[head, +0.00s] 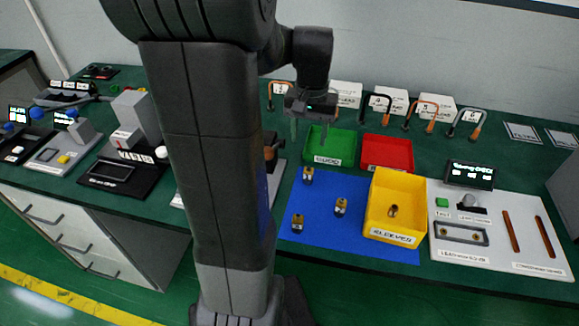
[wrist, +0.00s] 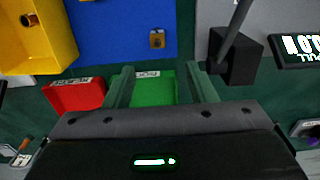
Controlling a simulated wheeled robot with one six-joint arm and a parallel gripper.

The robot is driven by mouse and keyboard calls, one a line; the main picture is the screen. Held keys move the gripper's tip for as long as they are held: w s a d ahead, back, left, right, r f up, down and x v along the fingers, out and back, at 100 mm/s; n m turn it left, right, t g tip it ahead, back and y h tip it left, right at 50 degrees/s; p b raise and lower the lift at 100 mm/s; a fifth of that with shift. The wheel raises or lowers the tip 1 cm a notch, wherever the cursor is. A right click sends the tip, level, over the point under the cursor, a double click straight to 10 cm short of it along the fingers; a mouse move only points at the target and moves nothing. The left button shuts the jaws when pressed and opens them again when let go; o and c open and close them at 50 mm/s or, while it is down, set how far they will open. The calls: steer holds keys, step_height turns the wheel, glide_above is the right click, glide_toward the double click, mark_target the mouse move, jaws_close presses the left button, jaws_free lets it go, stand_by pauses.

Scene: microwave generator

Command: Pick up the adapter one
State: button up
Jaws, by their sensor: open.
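One adapter (head: 308,175) is near the mat's back left, one (head: 340,207) is near the middle, and one (head: 297,223) is at the front left. Their markings are too small to tell which is adapter one. My gripper (head: 309,132) is open and empty, above the back of the table by the green bin. In the wrist view, an adapter (wrist: 157,39) stands on the blue mat, beyond my open fingers (wrist: 162,82), apart from them.
The green bin (head: 344,136) and red bin (head: 387,140) stand behind the mat. The yellow sleeves bin (head: 385,228) sits at its right, with a white board (head: 462,263) of parts beyond. Numbered white boxes and curved-handled tools line the back. My arm hides part of the table.

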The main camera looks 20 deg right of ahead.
mark_target(308, 167)
step_height(308, 167, down, 8)
steer(key=shift+s+f, duration=0.1)
steer(key=shift+d+f, duration=0.15)
steer(key=shift+f, duration=2.65)
steer(key=shift+s, duration=0.1)
steer(key=shift+c, duration=0.2)
jaws_close()
